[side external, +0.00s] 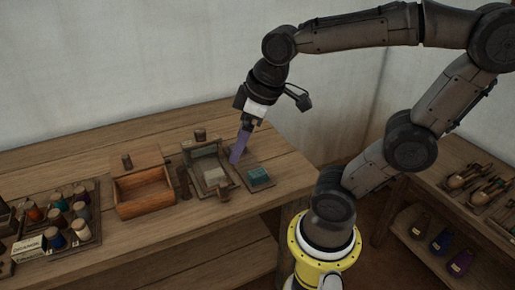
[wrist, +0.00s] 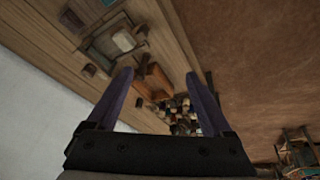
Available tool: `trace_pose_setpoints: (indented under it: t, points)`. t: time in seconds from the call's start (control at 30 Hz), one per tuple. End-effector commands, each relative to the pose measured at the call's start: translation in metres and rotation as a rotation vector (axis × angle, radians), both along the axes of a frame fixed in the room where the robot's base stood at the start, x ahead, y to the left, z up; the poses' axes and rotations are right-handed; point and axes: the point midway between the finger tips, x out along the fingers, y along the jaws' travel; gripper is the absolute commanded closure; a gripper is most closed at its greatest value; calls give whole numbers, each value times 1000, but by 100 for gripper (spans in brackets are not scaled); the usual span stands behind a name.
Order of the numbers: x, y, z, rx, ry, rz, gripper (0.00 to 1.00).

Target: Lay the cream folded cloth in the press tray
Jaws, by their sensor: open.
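My gripper (side external: 236,158) points down above the right part of the bench, beside the wooden press frame (side external: 203,152). In the wrist view my gripper (wrist: 158,74) has its two purple fingers wide apart with nothing between them. A pale, cream-looking flat piece (side external: 214,177) lies at the press frame, left of my gripper; I cannot tell for certain that it is the folded cloth. A pale piece (wrist: 123,40) also shows in the wrist view. A teal folded block (side external: 258,176) lies on a dark flat tray (side external: 268,163) to the right. I cannot tell which part is the press tray.
An open wooden box (side external: 143,193) stands left of the press. Several thread spools (side external: 56,219) fill a rack at the far left, near a small white labelled box (side external: 28,247). A lower shelf at right holds several shuttles (side external: 465,178). The bench's front right is bare.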

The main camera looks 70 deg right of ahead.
Motion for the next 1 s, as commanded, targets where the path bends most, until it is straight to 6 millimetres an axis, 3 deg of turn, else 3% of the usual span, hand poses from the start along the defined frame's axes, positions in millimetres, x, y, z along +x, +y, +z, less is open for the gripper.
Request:
trace_pose_setpoints:
  t: [0.1,0.3,1.0]
  points:
    - [-28,11,0,55,-72,-85,15]
    - [-46,17,-3,106,-117,-159,15]
    - [-46,17,-4,109,-118,-164,15]
